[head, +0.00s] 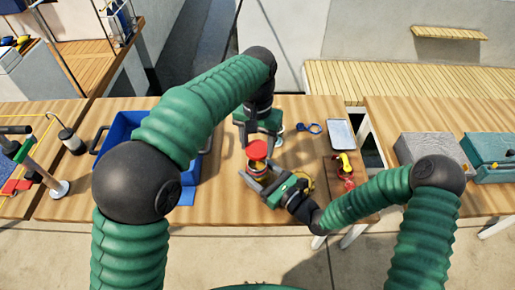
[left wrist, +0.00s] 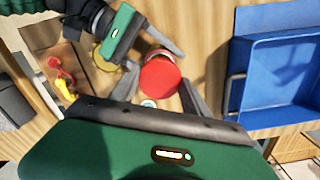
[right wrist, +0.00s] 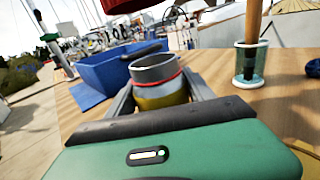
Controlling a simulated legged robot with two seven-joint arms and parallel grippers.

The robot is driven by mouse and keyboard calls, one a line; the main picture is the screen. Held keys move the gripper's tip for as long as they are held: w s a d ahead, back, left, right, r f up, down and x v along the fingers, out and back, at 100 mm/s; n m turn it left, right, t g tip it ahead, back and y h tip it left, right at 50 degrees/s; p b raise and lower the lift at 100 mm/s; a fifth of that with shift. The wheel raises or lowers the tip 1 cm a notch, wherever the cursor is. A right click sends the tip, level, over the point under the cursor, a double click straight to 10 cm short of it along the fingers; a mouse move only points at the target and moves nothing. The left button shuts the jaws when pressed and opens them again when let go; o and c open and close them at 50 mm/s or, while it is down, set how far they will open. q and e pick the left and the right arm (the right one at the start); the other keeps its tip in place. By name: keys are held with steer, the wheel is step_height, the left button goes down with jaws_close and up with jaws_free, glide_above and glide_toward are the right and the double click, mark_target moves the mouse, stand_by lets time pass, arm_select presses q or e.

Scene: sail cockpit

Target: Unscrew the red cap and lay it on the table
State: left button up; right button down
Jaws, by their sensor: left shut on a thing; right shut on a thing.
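The red cap (head: 258,149) is held in my left gripper (head: 257,143), which reaches down from above. In the left wrist view the cap (left wrist: 160,76) sits between the two fingers. In the right wrist view the cap's underside edge (right wrist: 120,4) shows at the top, with a gap above the container. The container (right wrist: 155,72) has an open grey neck, a red ring and a yellow lower part. My right gripper (right wrist: 160,100) is shut around it from the side. From the head, the container is mostly hidden under the cap.
A blue bin (head: 118,130) stands to the left. A blue ring (head: 309,128), a tablet-like plate (head: 341,133) and a yellow-and-red item (head: 344,166) lie to the right. A clear cup (right wrist: 238,65) holds an upright stick. Bare wood shows at the table's front.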

steer(key=shift+c, duration=1.4)
jaws_free()
steer(key=shift+f, duration=0.1)
